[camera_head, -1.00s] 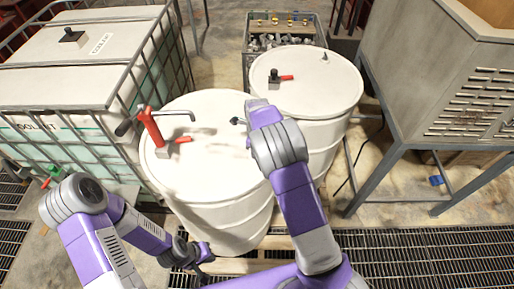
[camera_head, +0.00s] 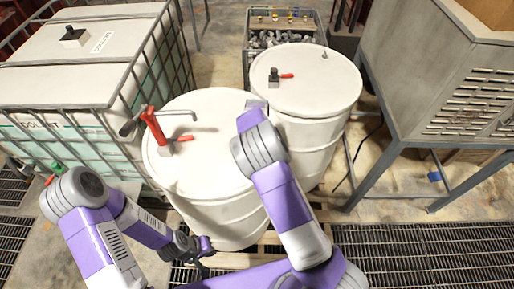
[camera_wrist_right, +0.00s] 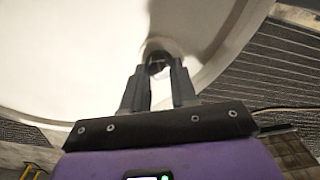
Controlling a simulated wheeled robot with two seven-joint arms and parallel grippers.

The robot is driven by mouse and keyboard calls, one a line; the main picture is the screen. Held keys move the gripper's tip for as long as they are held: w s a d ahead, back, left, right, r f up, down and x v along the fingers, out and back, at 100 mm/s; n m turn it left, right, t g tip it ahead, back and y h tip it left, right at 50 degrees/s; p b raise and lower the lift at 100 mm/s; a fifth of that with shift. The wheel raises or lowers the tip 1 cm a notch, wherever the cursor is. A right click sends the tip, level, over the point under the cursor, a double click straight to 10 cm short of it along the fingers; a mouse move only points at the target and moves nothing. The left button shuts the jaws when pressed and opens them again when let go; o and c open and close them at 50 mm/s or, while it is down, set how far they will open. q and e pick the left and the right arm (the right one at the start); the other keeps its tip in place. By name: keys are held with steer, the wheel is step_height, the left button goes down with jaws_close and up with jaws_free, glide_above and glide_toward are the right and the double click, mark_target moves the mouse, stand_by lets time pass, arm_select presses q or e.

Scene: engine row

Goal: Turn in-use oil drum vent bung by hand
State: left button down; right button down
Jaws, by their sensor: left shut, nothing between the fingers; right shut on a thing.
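The in-use oil drum (camera_head: 215,115) is the white front drum with a red hand pump (camera_head: 155,130) in its lid. The vent bung (camera_wrist_right: 157,61) is a small dark plug near the lid's rim in the right wrist view; my right arm hides it in the head view. My right gripper (camera_wrist_right: 158,75) is shut on the bung, one finger on each side of it. In the head view the right arm covers that gripper. My left gripper (camera_head: 203,246) is low in front of the drum, shut and empty, apart from the drum's lid.
A second white drum (camera_head: 310,85) stands behind, with a black and red fitting on its lid. A caged white tank (camera_head: 85,75) is at left. A grey metal cabinet on legs (camera_head: 440,80) is at right. Floor grating (camera_head: 430,250) lies in front.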

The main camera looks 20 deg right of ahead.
steer(key=shift+w+r+m, duration=0.1)
steer(key=shift+r+m, duration=0.05)
steer(key=shift+m, duration=0.8)
steer(key=shift+w+r+m, duration=0.1)
steer(key=shift+m, duration=0.85)
steer(key=c, duration=1.1)
jaws_free()
steer(key=shift+o, duration=1.1)
steer(key=shift+s, duration=0.1)
steer(key=shift+f, duration=0.1)
